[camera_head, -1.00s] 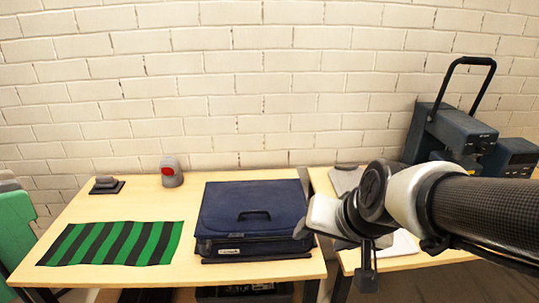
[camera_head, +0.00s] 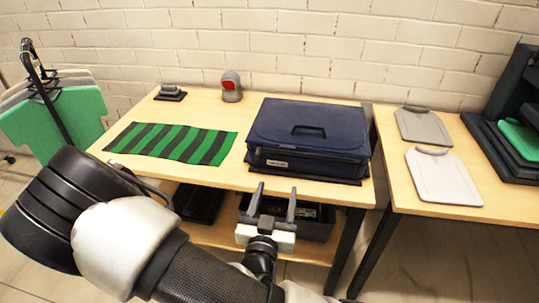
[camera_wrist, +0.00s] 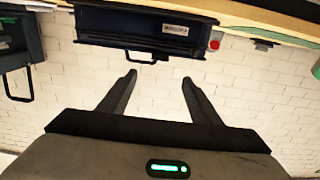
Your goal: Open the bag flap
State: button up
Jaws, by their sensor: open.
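The dark blue bag (camera_head: 308,130) lies on the wooden table, its flap on top with a dark handle (camera_head: 308,130) and a pale label on the front side. The flap looks closed. In the wrist view the bag (camera_wrist: 150,28) appears upside down at the top, with its label and handle showing. My gripper (camera_head: 271,190) is open and empty, in front of the table's front edge, below and apart from the bag. Its two fingers show spread in the wrist view (camera_wrist: 160,82), not touching anything.
A green and black striped cloth (camera_head: 172,143) lies left of the bag. A grey device with a red face (camera_head: 231,88) stands behind. A dark bin (camera_head: 318,218) sits on the lower shelf. Two pale boards (camera_head: 443,177) lie on the right table. Green garments (camera_head: 55,120) hang at left.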

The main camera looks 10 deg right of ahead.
jog(key=b+x, duration=0.8)
jog(key=x, duration=0.9)
jog(key=shift+w, duration=0.2)
jog(key=shift+r, duration=0.1)
